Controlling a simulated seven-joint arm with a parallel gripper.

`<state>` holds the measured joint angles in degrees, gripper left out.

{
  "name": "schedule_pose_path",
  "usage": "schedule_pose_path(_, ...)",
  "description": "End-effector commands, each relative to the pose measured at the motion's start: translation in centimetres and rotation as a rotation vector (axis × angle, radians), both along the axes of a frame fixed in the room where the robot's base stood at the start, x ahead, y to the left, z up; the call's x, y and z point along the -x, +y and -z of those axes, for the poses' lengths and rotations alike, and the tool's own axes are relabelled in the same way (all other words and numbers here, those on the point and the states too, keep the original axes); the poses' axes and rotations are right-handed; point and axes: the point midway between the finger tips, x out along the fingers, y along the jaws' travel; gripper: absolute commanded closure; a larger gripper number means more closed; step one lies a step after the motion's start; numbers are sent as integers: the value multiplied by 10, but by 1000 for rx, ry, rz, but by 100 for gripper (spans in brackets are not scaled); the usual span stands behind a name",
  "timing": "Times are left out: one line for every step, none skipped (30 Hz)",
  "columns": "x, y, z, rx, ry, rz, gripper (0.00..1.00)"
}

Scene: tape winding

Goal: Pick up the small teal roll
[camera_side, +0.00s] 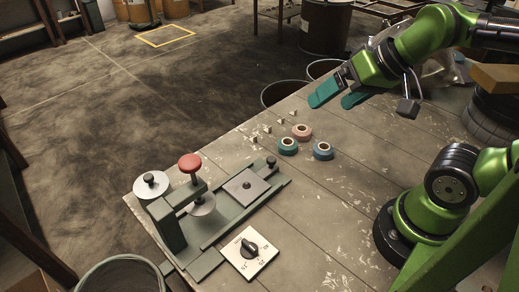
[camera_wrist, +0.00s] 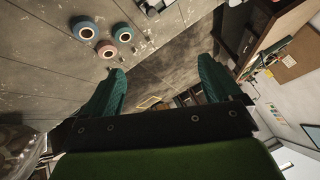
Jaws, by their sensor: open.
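The small teal roll (camera_side: 287,147) lies flat on the table, the leftmost of three rolls in the side view. In the wrist view the teal roll (camera_wrist: 124,33) is at the upper left. A pink roll (camera_side: 302,132) stands close behind it and a blue roll (camera_side: 322,151) to its right. In the wrist view the pink roll (camera_wrist: 106,49) and blue roll (camera_wrist: 83,30) sit beside it. My gripper (camera_side: 335,100) has teal fingers, is open and empty, and is raised above the far edge of the table. The same gripper (camera_wrist: 164,82) spans the middle of the wrist view.
Several small pale blocks (camera_side: 266,129) lie left of the rolls. The winding fixture with a red knob (camera_side: 190,163) stands at the table's left end, with a dial plate (camera_side: 249,255) in front of it. Bins stand beyond the far edge. The table right of the rolls is clear.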

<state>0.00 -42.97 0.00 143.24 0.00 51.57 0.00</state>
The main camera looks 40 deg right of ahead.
Motion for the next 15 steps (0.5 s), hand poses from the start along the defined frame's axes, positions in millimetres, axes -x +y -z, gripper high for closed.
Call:
schedule_pose_path(0, 0, 0, 0, 0, 0, 9)
schedule_pose_path(0, 0, 0, 0, 0, 0, 9)
schedule_pose_path(0, 0, 0, 0, 0, 0, 9)
schedule_pose_path(0, 0, 0, 0, 1, 1, 9)
schedule_pose_path(0, -1, 1, 0, 5, 4, 9)
schedule_pose_path(-1, -2, 4, -1, 18, 10, 9)
schedule_pose_path(-3, -4, 7, -3, 32, 16, 9)
schedule_pose_path(-5, -6, 11, -7, 49, 25, 9)
schedule_pose_path(-9, -10, 15, -16, 76, 42, 9)
schedule_pose_path(-13, -14, 18, -28, 100, 62, 9)
schedule_pose_path(-18, -19, 22, -48, 130, 91, 9)
schedule_pose_path(-25, -25, 28, -89, 177, 151, 9)
schedule_pose_path(-31, -31, 33, -128, 216, 210, 9)
schedule_pose_path(-37, -37, 38, -172, 258, 279, 9)
schedule_pose_path(-46, -45, 45, -237, 313, 384, 9)
